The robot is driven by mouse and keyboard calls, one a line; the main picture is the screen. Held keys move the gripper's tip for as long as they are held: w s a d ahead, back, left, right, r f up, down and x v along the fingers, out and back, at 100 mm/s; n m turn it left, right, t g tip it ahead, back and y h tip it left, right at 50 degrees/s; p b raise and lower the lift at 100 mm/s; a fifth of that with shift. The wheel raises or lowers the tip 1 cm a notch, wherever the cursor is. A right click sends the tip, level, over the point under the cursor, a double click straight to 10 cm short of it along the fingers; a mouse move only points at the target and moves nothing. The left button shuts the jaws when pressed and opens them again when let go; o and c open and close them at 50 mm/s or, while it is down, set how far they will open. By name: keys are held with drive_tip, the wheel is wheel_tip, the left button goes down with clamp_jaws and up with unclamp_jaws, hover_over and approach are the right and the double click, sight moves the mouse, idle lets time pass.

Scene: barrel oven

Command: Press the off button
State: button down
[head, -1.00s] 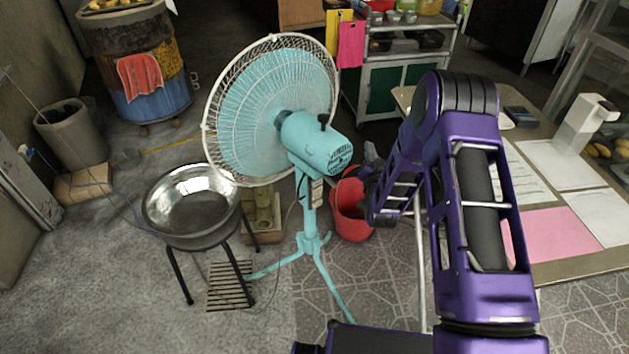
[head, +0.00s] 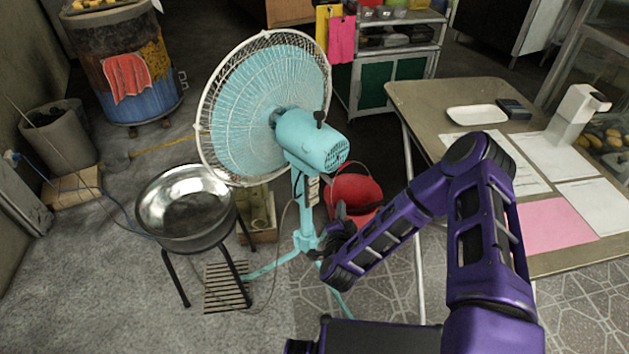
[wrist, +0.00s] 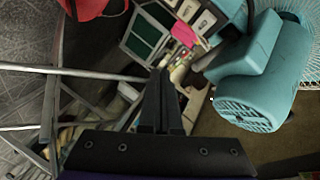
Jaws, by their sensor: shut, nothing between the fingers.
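The turquoise standing fan (head: 310,140) stands left of my arm, its round cage facing left. A small pale control box (head: 311,191) with dark marks is on its post below the motor. In the wrist view, a pale panel with several light keys (wrist: 198,16) shows beside the turquoise post and looks like this box. I cannot tell which key is the off button. My gripper (head: 331,236) is low, beside the fan post and below the control box. In the wrist view its dark fingers (wrist: 160,74) are together and empty, apart from the panel and left of the fan motor (wrist: 255,85).
A red bucket (head: 355,188) stands behind my gripper. A table (head: 430,98) with papers is on the right. A metal bowl (head: 187,205) on a dark-legged stand is left of the fan. A cart (head: 378,80) with green doors stands behind.

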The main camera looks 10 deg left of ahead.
sight(318, 180)
drive_tip(key=w+a+b, duration=0.1)
drive_tip(key=w+a, duration=0.5)
drive_tip(key=shift+a+b, duration=0.15)
drive_tip(key=shift+b, duration=0.15)
drive_tip(key=shift+w+a, duration=0.1)
drive_tip(key=shift+w, duration=0.1)
idle(1.9)
drive_tip(key=shift+w+a, duration=0.2)
drive_tip(key=shift+w+a, duration=0.25)
drive_tip(key=shift+w, duration=0.05)
idle(0.8)
drive_tip(key=shift+s, duration=0.1)
drive_tip(key=shift+s+d, duration=0.5)
drive_tip(key=shift+d, duration=0.05)
drive_tip(key=shift+s+d+p, duration=0.8)
drive_tip(key=shift+s+d, duration=1)
